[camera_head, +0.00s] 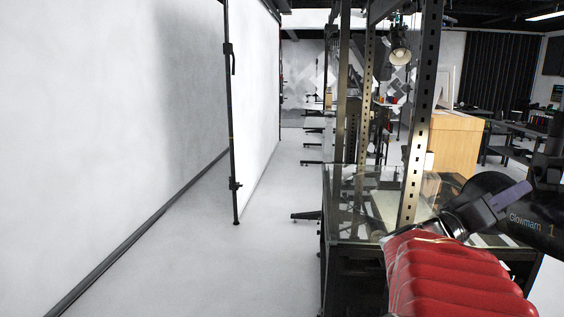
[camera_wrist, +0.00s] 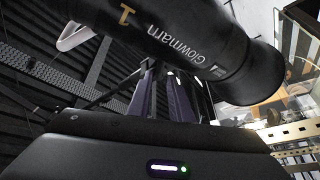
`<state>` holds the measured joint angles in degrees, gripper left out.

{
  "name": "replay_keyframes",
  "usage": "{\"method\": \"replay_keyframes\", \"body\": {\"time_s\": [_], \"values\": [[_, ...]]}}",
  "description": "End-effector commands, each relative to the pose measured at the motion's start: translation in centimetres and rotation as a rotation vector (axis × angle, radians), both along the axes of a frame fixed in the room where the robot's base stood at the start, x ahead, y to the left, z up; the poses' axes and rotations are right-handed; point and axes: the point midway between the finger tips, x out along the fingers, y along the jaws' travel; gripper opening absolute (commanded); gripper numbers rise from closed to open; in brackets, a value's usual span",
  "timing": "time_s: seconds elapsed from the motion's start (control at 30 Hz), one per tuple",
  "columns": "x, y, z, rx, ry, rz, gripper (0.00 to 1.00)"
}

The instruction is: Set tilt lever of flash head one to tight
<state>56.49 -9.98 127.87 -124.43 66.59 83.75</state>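The flash head (camera_head: 530,213) is a black cylinder marked "Glowmarn 1" at the right edge of the head view. In the wrist view the flash head (camera_wrist: 205,45) crosses the top of the picture, close in front of my gripper. My gripper (camera_wrist: 166,82) has purple-grey fingers that reach up to the underside of the flash head. In the head view my gripper (camera_head: 508,199) overlaps the front of the flash head.
A metal rack (camera_head: 420,110) with a glass top stands just left of my arm. A black stand (camera_head: 232,130) stands before the white wall. The pale floor (camera_head: 200,250) at left is clear. A light loop-shaped part (camera_wrist: 80,36) shows at the wrist view's upper left.

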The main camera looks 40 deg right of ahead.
Motion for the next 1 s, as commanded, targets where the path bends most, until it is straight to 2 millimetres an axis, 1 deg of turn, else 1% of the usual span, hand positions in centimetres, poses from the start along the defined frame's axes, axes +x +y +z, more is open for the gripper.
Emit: {"method": "replay_keyframes", "body": {"time_s": [0.1, 0.3, 0.43, 0.67, 0.93, 1.0], "values": [[-0.6, -1.5, 0.4, 0.001, 0.0, -0.004, 0.19], [-1.1, -3.1, 0.9, 0.001, 0.0, -0.001, 0.19], [-1.2, -3.5, 1.0, 0.001, 0.0, 0.001, 0.19], [-1.1, -3.5, 1.0, 0.001, 0.0, 0.001, 0.19], [-1.1, -3.5, 1.0, 0.001, 0.0, 0.002, 0.0], [-1.1, -3.5, 1.0, 0.002, 0.0, 0.003, 0.0]]}}
